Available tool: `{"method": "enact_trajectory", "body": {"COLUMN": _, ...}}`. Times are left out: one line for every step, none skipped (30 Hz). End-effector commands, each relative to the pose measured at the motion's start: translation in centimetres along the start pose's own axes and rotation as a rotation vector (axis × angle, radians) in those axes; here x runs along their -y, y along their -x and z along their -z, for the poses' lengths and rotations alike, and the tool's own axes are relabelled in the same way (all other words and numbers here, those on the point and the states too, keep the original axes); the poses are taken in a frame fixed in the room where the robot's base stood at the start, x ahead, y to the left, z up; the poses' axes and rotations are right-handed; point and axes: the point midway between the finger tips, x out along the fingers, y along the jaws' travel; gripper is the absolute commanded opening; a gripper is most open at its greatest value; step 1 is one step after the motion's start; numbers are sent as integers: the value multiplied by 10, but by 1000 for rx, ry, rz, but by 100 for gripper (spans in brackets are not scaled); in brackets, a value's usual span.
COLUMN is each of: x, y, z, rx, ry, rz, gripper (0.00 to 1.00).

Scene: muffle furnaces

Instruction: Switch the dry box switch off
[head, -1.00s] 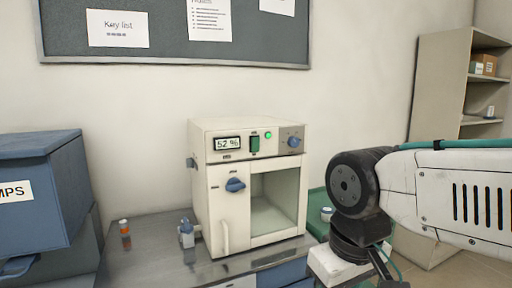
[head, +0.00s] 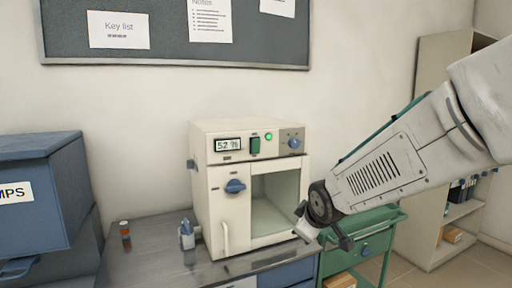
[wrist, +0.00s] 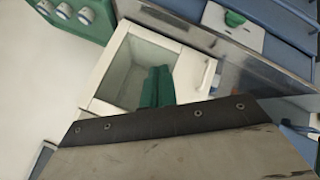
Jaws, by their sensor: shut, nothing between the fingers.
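The cream dry box (head: 229,170) stands on the metal bench with its front towards me. Its green rocker switch (head: 254,146) is on the upper panel, between the display (head: 228,144) reading 52 % and a blue knob (head: 294,143). A green lamp (head: 268,135) beside the switch is lit. I cannot tell the rocker's tilt. In the wrist view the dry box (wrist: 192,70) appears turned, and its switch is not visible. My gripper's green fingers (wrist: 158,72) are together and empty, overlapping the window area. In the head view my wrist is at the box's lower right.
A blue cabinet (head: 40,195) stands at left. A small orange-capped bottle (head: 125,230) and a blue-and-white bottle (head: 187,234) are on the bench left of the box. A green trolley (head: 372,225) is at right, before a shelf unit (head: 445,90). A board hangs above.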

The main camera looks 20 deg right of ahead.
Motion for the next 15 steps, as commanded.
{"method": "enact_trajectory", "body": {"x": -10, "y": -8, "z": 10, "rx": -54, "ry": 60, "rz": -41, "gripper": 0}}
{"method": "enact_trajectory", "body": {"x": -17, "y": -12, "z": 17, "rx": -92, "ry": 103, "rz": -71, "gripper": 0}}
{"method": "enact_trajectory", "body": {"x": -25, "y": -15, "z": 28, "rx": -143, "ry": 160, "rz": -113, "gripper": 0}}
{"method": "enact_trajectory", "body": {"x": -32, "y": -17, "z": 35, "rx": -179, "ry": 202, "rz": -145, "gripper": 0}}
{"method": "enact_trajectory", "body": {"x": -37, "y": -18, "z": 43, "rx": -216, "ry": 246, "rz": -180, "gripper": 0}}
{"method": "enact_trajectory", "body": {"x": -44, "y": -19, "z": 54, "rx": -265, "ry": 305, "rz": -228, "gripper": 0}}
{"method": "enact_trajectory", "body": {"x": -50, "y": -18, "z": 62, "rx": -302, "ry": 348, "rz": -265, "gripper": 0}}
{"method": "enact_trajectory", "body": {"x": -54, "y": -16, "z": 70, "rx": -337, "ry": 391, "rz": -304, "gripper": 0}}
{"method": "enact_trajectory", "body": {"x": -60, "y": -13, "z": 81, "rx": -382, "ry": 448, "rz": -356, "gripper": 0}}
{"method": "enact_trajectory", "body": {"x": -64, "y": -10, "z": 89, "rx": -416, "ry": 487, "rz": -397, "gripper": 0}}
{"method": "enact_trajectory", "body": {"x": -68, "y": -5, "z": 97, "rx": -447, "ry": 525, "rz": -437, "gripper": 0}}
{"method": "enact_trajectory", "body": {"x": -72, "y": 1, "z": 108, "rx": -487, "ry": 575, "rz": -491, "gripper": 0}}
{"method": "enact_trajectory", "body": {"x": -74, "y": 7, "z": 115, "rx": -514, "ry": 608, "rz": -530, "gripper": 0}}
{"method": "enact_trajectory", "body": {"x": -77, "y": 13, "z": 121, "rx": -538, "ry": 638, "rz": -570, "gripper": 0}}
{"method": "enact_trajectory", "body": {"x": -80, "y": 21, "z": 128, "rx": -566, "ry": 674, "rz": -618, "gripper": 0}}
